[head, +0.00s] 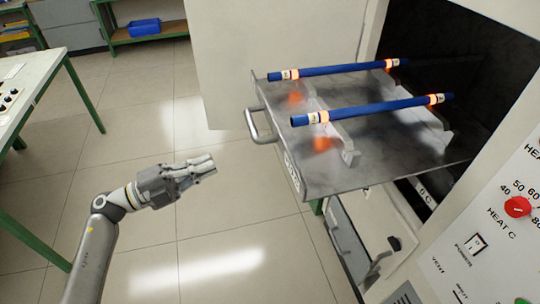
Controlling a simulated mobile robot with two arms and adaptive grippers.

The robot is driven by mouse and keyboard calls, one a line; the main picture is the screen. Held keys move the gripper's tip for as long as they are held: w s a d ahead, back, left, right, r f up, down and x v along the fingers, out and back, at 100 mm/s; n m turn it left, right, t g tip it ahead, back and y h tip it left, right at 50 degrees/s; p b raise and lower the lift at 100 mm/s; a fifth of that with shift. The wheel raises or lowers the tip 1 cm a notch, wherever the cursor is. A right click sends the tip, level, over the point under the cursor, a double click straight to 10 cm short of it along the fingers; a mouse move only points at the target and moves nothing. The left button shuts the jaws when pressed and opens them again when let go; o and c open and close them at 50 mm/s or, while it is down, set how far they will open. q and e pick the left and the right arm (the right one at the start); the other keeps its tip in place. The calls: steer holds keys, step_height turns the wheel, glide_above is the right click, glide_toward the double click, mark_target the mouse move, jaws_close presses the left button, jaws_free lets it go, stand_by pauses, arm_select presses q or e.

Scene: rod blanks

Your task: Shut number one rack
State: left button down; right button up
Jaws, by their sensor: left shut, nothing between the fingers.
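A metal rack (390,158) is pulled out of the dark opening of an oven-like machine at the right. A bar handle (262,127) sits on its front edge, with a marking on the front face that I cannot read clearly. Two blue rods with glowing orange bands lie across supports on the rack, one farther back (335,71) and one nearer (375,109). My left gripper (209,165) is shut and empty, left of the rack's front and apart from the handle. My right gripper is not in view.
The machine's control panel (490,230) with a red knob (517,206) stands at the right. A pale door or panel (265,50) stands behind the rack. A green-legged table (35,85) is at the left, and a blue bin (144,27) on a shelf is behind. The floor between is clear.

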arm_select(q)
step_height(320, 180, up, 2)
steer(key=s+d+r+m+g, duration=0.1)
steer(key=s+m+g, duration=0.2)
steer(key=m, duration=0.1)
steer(key=p, duration=0.6)
glide_toward(282, 153)
steer(key=shift+y, duration=0.3)
steer(key=x, duration=0.6)
steer(key=shift+s+r, duration=0.1)
steer(key=shift+r, duration=0.3)
steer(key=shift+d+f, duration=0.2)
steer(key=shift+d, duration=0.5)
